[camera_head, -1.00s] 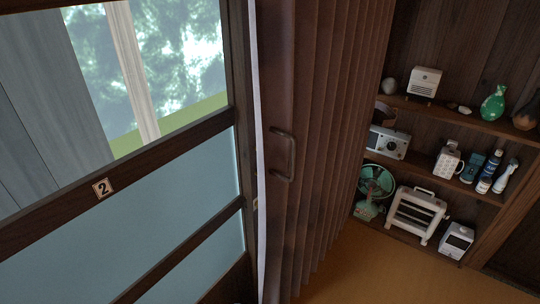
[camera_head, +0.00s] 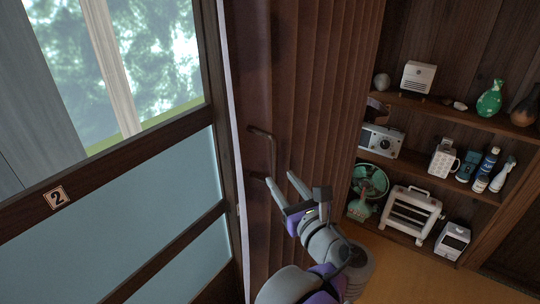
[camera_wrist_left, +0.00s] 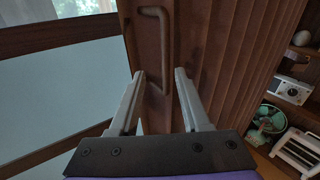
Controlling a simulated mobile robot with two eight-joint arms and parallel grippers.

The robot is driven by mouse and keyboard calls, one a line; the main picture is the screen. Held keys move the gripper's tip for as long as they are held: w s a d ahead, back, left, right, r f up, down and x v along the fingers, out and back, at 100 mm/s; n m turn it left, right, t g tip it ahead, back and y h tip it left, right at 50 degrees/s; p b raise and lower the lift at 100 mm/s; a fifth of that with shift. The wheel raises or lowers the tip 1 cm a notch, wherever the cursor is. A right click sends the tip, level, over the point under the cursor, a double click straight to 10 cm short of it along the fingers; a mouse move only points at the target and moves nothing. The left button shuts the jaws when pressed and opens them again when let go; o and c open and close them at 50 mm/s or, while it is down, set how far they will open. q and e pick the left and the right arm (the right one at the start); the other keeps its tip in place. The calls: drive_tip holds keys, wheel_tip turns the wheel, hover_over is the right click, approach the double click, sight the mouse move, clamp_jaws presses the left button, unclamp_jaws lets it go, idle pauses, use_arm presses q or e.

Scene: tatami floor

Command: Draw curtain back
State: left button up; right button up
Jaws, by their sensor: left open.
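The brown pleated curtain (camera_head: 315,120) hangs between the window door and the shelves, with its folds bunched together. It also shows in the left wrist view (camera_wrist_left: 235,60). Its handle (camera_head: 272,150) is a dark bar on the flat leading panel; in the left wrist view the handle (camera_wrist_left: 165,40) is above and beyond the fingertips. My left gripper (camera_head: 280,182) is open, near the handle's lower end. In the left wrist view its two fingers (camera_wrist_left: 160,78) are apart with nothing held between them. Whether a finger touches the handle cannot be told. My right gripper is not in view.
Wooden shelves (camera_head: 450,110) on the right hold a fan (camera_head: 369,182), a heater (camera_head: 411,212), a radio (camera_head: 380,141) and bottles. Tatami floor (camera_head: 395,270) shows below.

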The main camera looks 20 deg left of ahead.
sight(273, 158)
use_arm(q)
drive_tip(key=shift+m+t, duration=0.4)
drive_tip(key=x, duration=0.7)
drive_tip(key=r+x, duration=0.1)
drive_tip(key=x, duration=0.2)
drive_tip(key=shift+w+d+p, duration=0.1)
drive_tip(key=shift+w+p, duration=0.2)
drive_tip(key=shift+w, duration=0.15)
clamp_jaws()
idle(0.5)
